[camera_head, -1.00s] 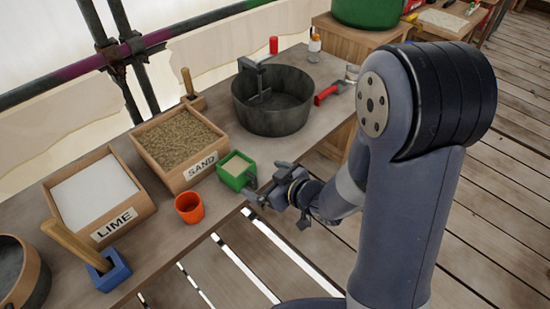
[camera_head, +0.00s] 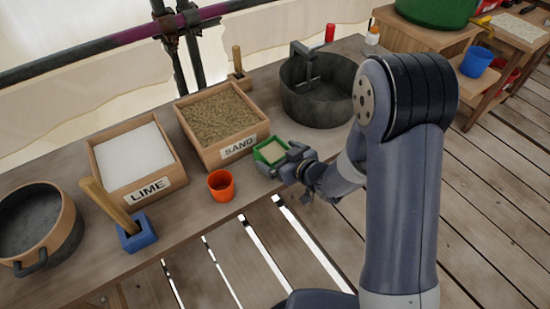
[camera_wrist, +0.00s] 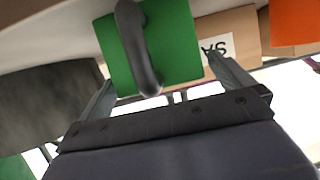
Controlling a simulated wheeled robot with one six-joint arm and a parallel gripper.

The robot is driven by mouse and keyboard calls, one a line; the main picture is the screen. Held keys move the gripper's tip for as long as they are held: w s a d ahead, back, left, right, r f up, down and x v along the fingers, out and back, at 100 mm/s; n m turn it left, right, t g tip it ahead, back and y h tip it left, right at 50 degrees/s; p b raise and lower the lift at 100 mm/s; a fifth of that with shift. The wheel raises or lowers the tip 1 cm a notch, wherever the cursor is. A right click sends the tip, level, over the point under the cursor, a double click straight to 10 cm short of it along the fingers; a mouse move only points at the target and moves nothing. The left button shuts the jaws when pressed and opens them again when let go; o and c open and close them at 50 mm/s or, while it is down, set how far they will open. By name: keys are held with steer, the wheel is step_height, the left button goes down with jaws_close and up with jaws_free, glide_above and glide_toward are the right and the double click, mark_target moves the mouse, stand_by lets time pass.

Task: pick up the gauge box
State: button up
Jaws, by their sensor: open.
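The gauge box appears to be the small green box (camera_head: 262,163), with a pale fill, standing on the bench in front of the sand tray. In the wrist view its green side (camera_wrist: 178,42) and curved grey handle (camera_wrist: 137,48) fill the upper middle. My gripper (camera_head: 291,161) is at the box's right front side and hides the handle in the head view. In the wrist view the open fingers of my gripper (camera_wrist: 162,72) lie left and right of the handle. Contact cannot be told.
The sand tray (camera_head: 246,150) stands behind the box, and an orange cup (camera_head: 221,186) stands to its left. A dark pan (camera_head: 318,103) is behind to the right. The lime tray (camera_head: 170,186), a blue block (camera_head: 138,234) with a wooden handle and another pan (camera_head: 62,240) are farther left.

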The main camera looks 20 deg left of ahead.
steer(key=shift+w+a+f, duration=0.15)
steer(key=shift+w+a, duration=0.05)
steer(key=shift+a, duration=0.1)
steer(key=c, duration=1.1)
